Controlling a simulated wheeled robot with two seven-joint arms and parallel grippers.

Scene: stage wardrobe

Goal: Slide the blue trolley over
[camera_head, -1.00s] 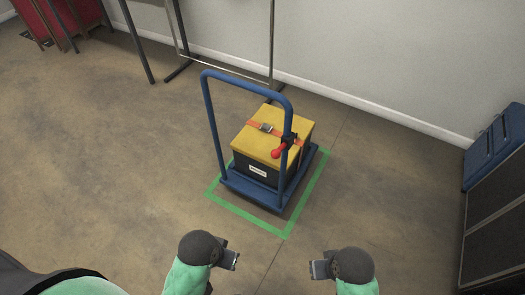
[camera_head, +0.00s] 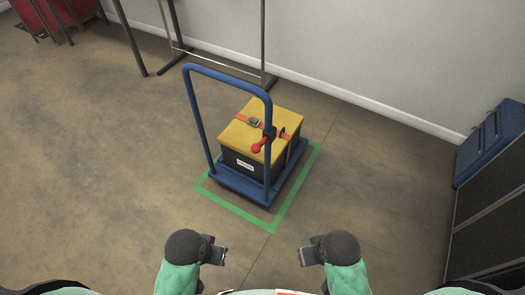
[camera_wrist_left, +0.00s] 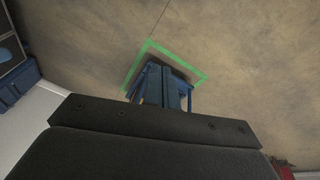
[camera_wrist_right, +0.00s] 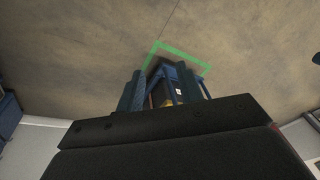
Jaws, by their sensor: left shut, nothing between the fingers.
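The blue trolley (camera_head: 238,183) stands on the floor ahead of my grippers, its tall push handle on the near left side. It carries a dark box with a yellow lid (camera_head: 248,137) and an orange strap. A red-handled lever (camera_head: 259,145) sits by the handle's right post. Green tape (camera_head: 240,213) outlines the floor around the trolley; its far part is hidden. My left gripper (camera_head: 220,256) is shut and empty, nearer than the trolley and apart from it. My right gripper (camera_head: 305,256) is open and empty, also apart; its spread fingers show in the right wrist view (camera_wrist_right: 160,85).
A metal rack (camera_head: 215,62) stands behind the trolley against the wall. Red furniture (camera_head: 55,14) is at the far left. The floor left of the trolley is clear.

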